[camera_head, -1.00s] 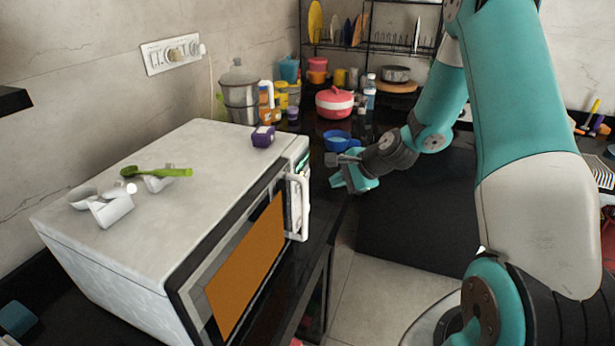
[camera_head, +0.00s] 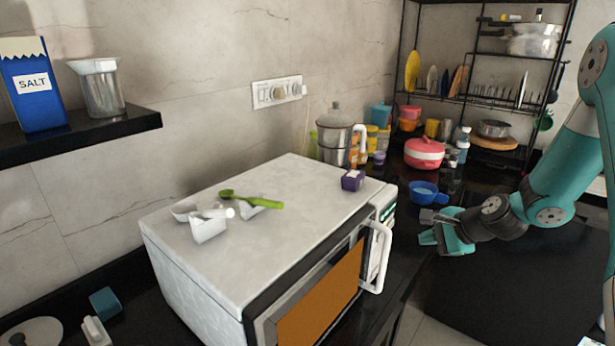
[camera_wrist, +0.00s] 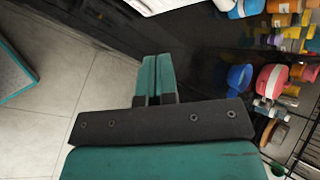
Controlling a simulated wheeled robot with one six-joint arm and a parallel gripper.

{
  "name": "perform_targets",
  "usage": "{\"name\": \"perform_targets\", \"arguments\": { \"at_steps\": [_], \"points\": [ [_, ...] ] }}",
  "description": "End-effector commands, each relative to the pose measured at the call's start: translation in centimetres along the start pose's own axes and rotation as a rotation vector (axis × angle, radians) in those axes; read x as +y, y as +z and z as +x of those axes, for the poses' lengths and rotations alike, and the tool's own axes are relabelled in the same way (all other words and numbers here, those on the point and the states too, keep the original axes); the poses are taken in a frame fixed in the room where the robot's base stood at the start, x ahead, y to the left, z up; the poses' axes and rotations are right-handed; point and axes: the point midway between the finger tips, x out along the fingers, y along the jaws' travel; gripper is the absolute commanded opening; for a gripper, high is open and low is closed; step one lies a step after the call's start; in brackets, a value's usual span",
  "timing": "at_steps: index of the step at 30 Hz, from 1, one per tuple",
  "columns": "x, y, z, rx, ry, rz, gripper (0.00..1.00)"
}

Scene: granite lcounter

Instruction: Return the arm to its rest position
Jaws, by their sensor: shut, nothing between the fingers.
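My gripper (camera_head: 430,227) is at the right in the head view, held out in front of the right end of the white microwave (camera_head: 262,235), near its door handle (camera_head: 378,258). It seems to be a little apart from the microwave. In the wrist view my gripper (camera_wrist: 157,75) shows its two teal fingers pressed together with nothing between them. The arm reaches in from the right edge of the head view, bent at the elbow.
A blue bowl (camera_head: 425,192) stands on the dark counter just behind my gripper. A red pot (camera_head: 424,154) and a dish rack (camera_head: 490,90) are farther back. Pale floor tiles (camera_wrist: 85,70) show below.

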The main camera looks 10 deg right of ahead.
Motion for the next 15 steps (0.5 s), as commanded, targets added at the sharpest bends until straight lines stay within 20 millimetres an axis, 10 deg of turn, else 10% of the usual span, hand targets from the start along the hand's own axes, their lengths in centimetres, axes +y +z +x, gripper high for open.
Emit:
{"name": "perform_targets", "arguments": {
  "at_steps": [15],
  "points": [
    [5.2,13.6,-8.8,-0.047,0.487,-1.220,0.00]
  ]
}}
